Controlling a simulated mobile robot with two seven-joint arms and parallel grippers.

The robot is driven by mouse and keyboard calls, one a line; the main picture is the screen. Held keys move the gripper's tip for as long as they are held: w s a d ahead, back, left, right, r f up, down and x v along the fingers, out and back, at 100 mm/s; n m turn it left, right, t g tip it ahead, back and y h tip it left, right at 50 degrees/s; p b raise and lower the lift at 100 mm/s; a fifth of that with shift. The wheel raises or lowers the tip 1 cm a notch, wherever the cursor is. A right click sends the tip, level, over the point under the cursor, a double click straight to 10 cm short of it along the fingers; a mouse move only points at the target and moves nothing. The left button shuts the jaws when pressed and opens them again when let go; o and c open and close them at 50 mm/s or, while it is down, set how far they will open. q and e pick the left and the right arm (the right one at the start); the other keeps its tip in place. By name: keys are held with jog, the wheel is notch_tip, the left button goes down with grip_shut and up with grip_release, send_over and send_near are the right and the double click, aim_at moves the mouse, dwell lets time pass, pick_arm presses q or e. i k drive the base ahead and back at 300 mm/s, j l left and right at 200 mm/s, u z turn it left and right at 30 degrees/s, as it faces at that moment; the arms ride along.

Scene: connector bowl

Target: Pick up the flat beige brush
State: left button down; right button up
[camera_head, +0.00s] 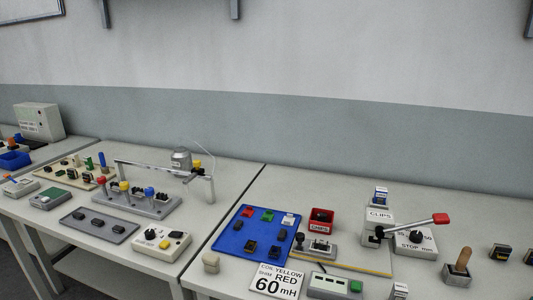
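I cannot pick out a flat beige brush with certainty. A small beige block (210,262) sits near the front left corner of the right table, left of the blue mat; it is too small to tell whether it is a brush. A piece with an upright tan handle on a grey base (457,272) stands at the right of the same table. Neither of my grippers shows in the head view.
A blue mat (232,242) holds several small connectors. A white "60 mH" card (273,281), a red bin (321,221) and a red-tipped lever device (376,234) stand nearby. The left table (238,172) carries a metal frame, panels and switches.

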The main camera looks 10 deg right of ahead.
aim_at(459, 269)
jog(key=z, duration=1.8)
